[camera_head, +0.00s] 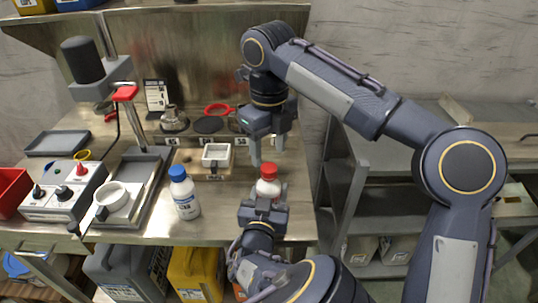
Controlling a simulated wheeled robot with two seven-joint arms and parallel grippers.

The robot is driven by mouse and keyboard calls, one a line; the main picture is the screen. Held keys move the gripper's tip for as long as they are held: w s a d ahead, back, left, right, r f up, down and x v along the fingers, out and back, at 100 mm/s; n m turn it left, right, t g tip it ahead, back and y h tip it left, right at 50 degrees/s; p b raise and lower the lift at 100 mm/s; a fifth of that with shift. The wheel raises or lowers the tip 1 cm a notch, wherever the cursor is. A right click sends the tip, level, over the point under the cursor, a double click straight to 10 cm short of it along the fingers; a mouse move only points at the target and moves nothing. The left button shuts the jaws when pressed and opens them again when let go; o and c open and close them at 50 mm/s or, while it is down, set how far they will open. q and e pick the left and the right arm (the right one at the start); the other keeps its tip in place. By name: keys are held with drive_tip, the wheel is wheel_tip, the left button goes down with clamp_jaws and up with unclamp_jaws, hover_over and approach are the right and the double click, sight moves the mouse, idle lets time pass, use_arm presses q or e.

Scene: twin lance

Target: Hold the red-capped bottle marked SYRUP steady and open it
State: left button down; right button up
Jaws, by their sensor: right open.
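A white bottle with a red cap (268,171) stands upright near the table's front edge. Its lower part is hidden by my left gripper (263,207), and no marking on it is readable. My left gripper is low at the near side of the bottle, its arm rising from the bottom of the picture. Its fingertips are hidden, so I cannot tell whether they close on the bottle. My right gripper (267,156) points down above and slightly behind the red cap, its two fingers apart with nothing between them.
A white bottle with a blue cap (185,195) stands to the left. A small white tray (216,155) lies behind it. A control box (65,195), a stand with a dark cylinder (84,60) and a red bin (10,190) fill the left side. Jugs (195,272) stand below.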

sight(269, 167)
drive_tip(key=m, duration=0.7)
drive_tip(key=shift+r, duration=0.2)
drive_tip(key=m, duration=0.5)
drive_tip(key=shift+r+m, duration=0.1)
drive_tip(key=shift+m, duration=0.2)
drive_tip(key=m, duration=0.5)
drive_tip(key=shift+r, duration=0.2)
drive_tip(key=m, duration=0.5)
drive_tip(key=shift+r, duration=0.2)
drive_tip(key=m, duration=0.3)
drive_tip(key=shift+r, duration=0.1)
drive_tip(key=m, duration=0.5)
drive_tip(key=shift+r, duration=0.25)
drive_tip(key=m, duration=0.3)
drive_tip(key=shift+r, duration=0.15)
drive_tip(key=m, duration=0.5)
drive_tip(key=shift+r, duration=0.25)
drive_tip(key=m, duration=0.5)
drive_tip(key=shift+r+m, duration=0.3)
drive_tip(key=shift+f, duration=0.2)
wheel_tip(269, 167, down, 8)
drive_tip(key=shift+r, duration=0.2)
